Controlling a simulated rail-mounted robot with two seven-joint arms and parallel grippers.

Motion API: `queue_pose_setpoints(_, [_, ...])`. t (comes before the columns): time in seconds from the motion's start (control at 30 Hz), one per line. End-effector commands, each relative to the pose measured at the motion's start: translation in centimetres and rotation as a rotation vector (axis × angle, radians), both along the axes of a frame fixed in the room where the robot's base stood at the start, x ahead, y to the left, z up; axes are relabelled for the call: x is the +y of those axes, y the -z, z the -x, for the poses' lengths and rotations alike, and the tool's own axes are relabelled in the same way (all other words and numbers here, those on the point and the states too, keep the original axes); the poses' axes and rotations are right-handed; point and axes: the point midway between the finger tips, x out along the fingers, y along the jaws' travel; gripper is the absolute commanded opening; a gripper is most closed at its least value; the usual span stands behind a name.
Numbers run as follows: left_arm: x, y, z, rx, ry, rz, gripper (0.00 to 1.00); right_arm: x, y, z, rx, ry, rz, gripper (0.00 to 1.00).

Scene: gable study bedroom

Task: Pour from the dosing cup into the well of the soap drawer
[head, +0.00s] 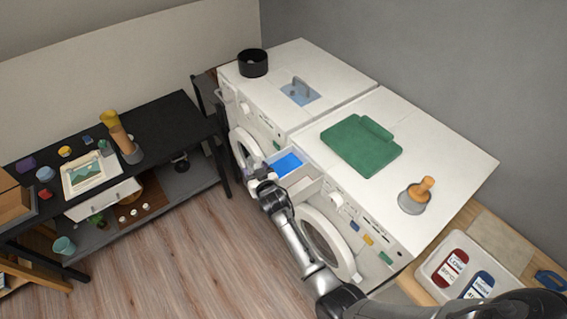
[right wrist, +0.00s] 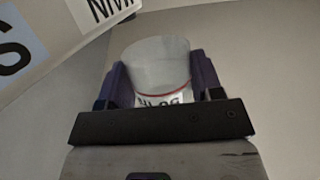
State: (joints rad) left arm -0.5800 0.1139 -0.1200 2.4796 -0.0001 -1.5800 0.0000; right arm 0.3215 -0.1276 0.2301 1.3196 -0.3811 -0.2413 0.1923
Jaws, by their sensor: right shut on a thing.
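The soap drawer (head: 303,184) is pulled out from the front of a white washing machine, and a bright blue area (head: 286,165) shows in its well. My right gripper (head: 262,175) is at the left, outer side of the drawer, close to it. In the right wrist view my right gripper (right wrist: 160,85) is shut on the dosing cup (right wrist: 160,62), a pale cup with a red line and dark lettering. The cup's contents cannot be seen. In the head view the cup is too small and covered to make out clearly. My left gripper is not in view.
Two white machines (head: 440,150) stand side by side, with a green folded cloth (head: 362,145) and an orange-handled object (head: 417,195) on top. A round door (head: 325,240) stands open below. A black shelf (head: 165,125) is at left. The floor (head: 190,240) between is clear.

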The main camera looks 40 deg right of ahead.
Motion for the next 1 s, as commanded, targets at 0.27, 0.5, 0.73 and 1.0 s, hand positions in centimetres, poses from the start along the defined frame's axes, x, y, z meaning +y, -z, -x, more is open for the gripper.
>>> queue_pose_setpoints(0.27, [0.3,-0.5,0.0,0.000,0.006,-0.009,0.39,0.0,-0.6,0.0,-0.001,0.000,-0.001,0.33])
queue_pose_setpoints(0.5, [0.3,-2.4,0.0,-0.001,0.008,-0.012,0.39,0.0,-2.7,0.0,0.000,0.000,-0.001,0.33])
queue_pose_setpoints(0.73, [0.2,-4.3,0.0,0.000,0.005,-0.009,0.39,0.0,-4.8,0.0,0.000,0.000,-0.002,0.33])
queue_pose_setpoints(1.0, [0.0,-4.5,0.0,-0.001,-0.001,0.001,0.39,0.0,-5.0,0.0,0.000,0.000,-0.002,0.33])
